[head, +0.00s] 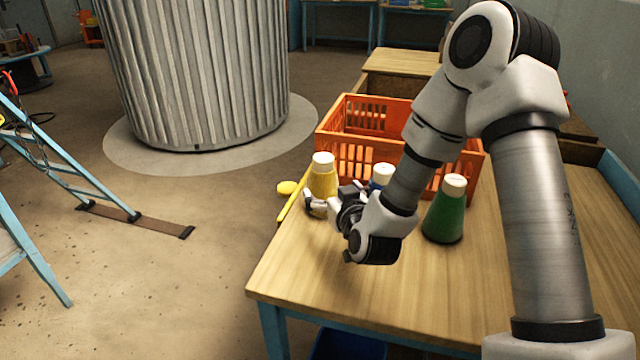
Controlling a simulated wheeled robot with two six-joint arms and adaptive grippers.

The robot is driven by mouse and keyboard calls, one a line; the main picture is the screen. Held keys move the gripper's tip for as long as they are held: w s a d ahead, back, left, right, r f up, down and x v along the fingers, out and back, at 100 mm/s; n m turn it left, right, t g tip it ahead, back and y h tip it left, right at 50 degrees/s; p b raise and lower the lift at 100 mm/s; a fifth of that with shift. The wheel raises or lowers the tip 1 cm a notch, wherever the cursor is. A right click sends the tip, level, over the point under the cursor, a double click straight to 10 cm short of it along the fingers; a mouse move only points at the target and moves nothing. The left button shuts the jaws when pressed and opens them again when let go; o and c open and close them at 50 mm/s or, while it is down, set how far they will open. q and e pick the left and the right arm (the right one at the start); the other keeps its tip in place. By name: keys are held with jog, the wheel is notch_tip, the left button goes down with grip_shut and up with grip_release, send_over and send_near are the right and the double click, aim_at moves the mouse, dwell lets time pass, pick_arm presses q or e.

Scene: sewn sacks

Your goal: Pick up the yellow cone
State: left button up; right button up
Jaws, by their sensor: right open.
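The yellow cone (323,176) has a white top and stands upright on the wooden table, near its left edge. My right gripper (322,203) is at the lower part of the yellow cone, with its fingers open. A finger shows in front of the cone's near side; I cannot tell whether it touches. The gripper and arm hide part of a blue cone (381,175) with a white top just to the right. A green cone (444,212) with a cream top stands farther right. My left gripper is not in view.
An orange crate (352,157) stands behind the cones on the table (400,290). A yellow long-handled object (294,198) lies at the table's left edge beside the yellow cone. The front of the table is clear. A large ribbed column (200,80) stands on the floor at the back left.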

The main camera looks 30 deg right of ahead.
jog(key=shift+w+d+r, duration=0.1)
jog(key=shift+w, duration=0.35)
jog(key=x, duration=0.5)
jog(key=shift+w, duration=0.2)
jog(key=shift+s, duration=0.1)
jog(key=c, duration=1.3)
jog(key=shift+r, duration=0.1)
jog(key=shift+c, duration=0.2)
